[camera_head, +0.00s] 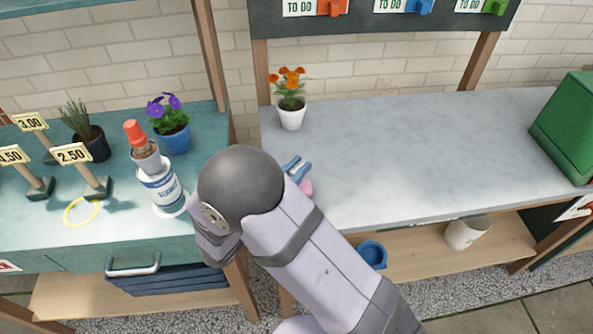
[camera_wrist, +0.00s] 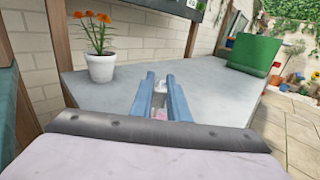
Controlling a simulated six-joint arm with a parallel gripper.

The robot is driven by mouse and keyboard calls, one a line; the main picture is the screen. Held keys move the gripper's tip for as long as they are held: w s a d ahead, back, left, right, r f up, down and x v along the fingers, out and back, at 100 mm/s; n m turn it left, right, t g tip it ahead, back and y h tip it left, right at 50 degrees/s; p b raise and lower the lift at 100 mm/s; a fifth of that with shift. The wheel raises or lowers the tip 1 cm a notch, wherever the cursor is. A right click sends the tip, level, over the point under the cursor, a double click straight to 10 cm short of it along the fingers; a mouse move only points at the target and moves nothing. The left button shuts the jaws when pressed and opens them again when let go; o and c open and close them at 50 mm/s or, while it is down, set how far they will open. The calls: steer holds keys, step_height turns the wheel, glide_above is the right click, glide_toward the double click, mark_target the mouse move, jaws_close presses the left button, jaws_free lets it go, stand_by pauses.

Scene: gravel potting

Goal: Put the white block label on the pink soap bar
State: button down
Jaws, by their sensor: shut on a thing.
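My gripper (camera_head: 298,168) has two blue fingers over the near left part of the grey tabletop. In the wrist view the fingers (camera_wrist: 164,88) are shut on a small white piece, which I take to be the white block label (camera_wrist: 160,86). The pink soap bar (camera_head: 306,187) shows partly beside the fingers in the head view, with the rest hidden behind my arm. A bit of pink (camera_wrist: 158,114) also shows between the fingers in the wrist view, below the white piece. I cannot tell whether the white piece touches the soap.
An orange flower in a white pot (camera_head: 291,116) stands behind the fingers. A green bin (camera_head: 566,130) stands at the right end. The grey tabletop (camera_head: 420,140) between is clear. The teal table (camera_head: 120,210) at left holds a bottle, pots and price signs.

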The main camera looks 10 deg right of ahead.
steer(key=shift+f, duration=0.45)
steer(key=shift+f, duration=0.15)
steer(key=c, duration=1.7)
jaws_free()
steer(key=shift+r, duration=0.2)
steer(key=b+v, duration=0.2)
steer(key=v, duration=1)
